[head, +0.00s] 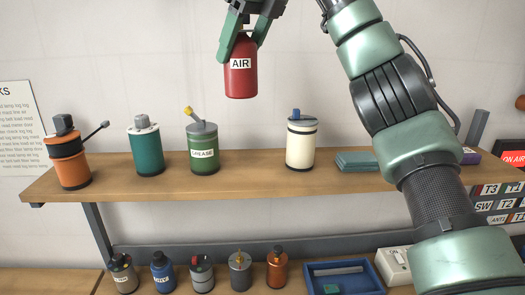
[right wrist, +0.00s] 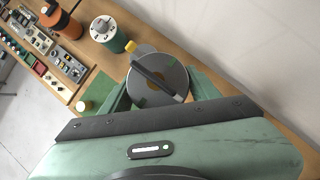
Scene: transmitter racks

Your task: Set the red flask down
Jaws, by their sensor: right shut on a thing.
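The red flask (head: 241,78) with a white AIR label hangs upright in the head view, above the wooden shelf (head: 250,180) and clear of it. My right gripper (head: 243,40) is shut on its upper part, with a green finger on each side. The flask's base is in the air, higher than the tops of the cans on the shelf. My left gripper is not in view.
On the shelf stand an orange can (head: 68,158), a teal can (head: 146,150), the green GREASE can (head: 203,152) and a white can (head: 301,145). Bare shelf lies between the GREASE and white cans. Several small bottles and a blue tray (head: 372,273) are below.

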